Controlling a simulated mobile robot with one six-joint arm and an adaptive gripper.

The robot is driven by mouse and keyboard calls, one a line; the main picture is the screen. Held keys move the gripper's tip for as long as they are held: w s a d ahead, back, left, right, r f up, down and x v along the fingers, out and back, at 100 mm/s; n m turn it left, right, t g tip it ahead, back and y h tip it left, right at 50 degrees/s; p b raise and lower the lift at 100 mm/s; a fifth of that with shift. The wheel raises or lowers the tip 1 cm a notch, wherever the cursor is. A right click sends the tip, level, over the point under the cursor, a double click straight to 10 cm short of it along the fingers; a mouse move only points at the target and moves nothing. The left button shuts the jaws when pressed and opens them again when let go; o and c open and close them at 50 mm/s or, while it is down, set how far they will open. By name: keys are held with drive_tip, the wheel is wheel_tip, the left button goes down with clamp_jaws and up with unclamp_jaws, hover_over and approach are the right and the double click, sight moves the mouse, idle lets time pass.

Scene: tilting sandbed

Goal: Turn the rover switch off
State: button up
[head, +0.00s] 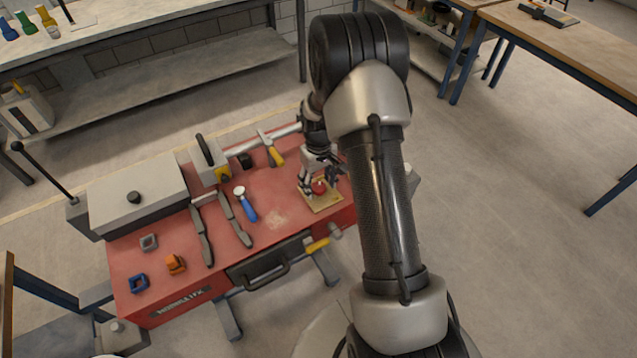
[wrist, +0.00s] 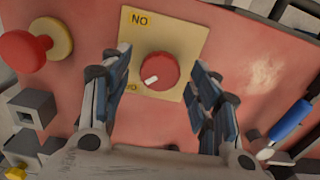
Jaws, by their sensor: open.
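The switch is a round red knob (wrist: 158,71) on a square yellow plate (wrist: 186,30) in the wrist view. A white mark on the knob points to the lower left, toward a partly hidden label. Another label (wrist: 139,19) reading "NO" as seen is at the plate's upper left. My gripper (wrist: 161,68) is open, with one finger left and one right of the knob and visible gaps between. In the head view, my gripper (head: 321,176) is over the red knob (head: 319,187) and plate (head: 327,204) at the right end of the red bench.
A large red mushroom-shaped knob (wrist: 20,58) is at the wrist view's upper left.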

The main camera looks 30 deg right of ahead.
wheel_tip(320, 180, up, 12)
drive_tip(key=shift+f, duration=0.2)
idle(0.5)
wheel_tip(320, 180, up, 10)
drive_tip(key=t, duration=0.1)
hover_over(318, 187)
drive_tip(key=s+a, duration=0.4)
drive_tip(key=s+a+r+t, duration=0.1)
drive_tip(key=s+a+r, duration=0.3)
drive_tip(key=s+r, duration=0.1)
drive_tip(key=s+a+r+t, duration=0.1)
drive_tip(key=s+a+r, duration=0.1)
drive_tip(key=s, duration=0.6)
drive_tip(key=s+a+r+t, duration=0.1)
drive_tip(key=s+a, duration=0.3)
drive_tip(key=s, duration=0.5)
drive_tip(key=shift+s+r+m+t, duration=0.15)
drive_tip(key=shift+r+m+t, duration=0.15)
drive_tip(key=shift+r, duration=0.25)
drive_tip(key=shift+c, duration=0.2)
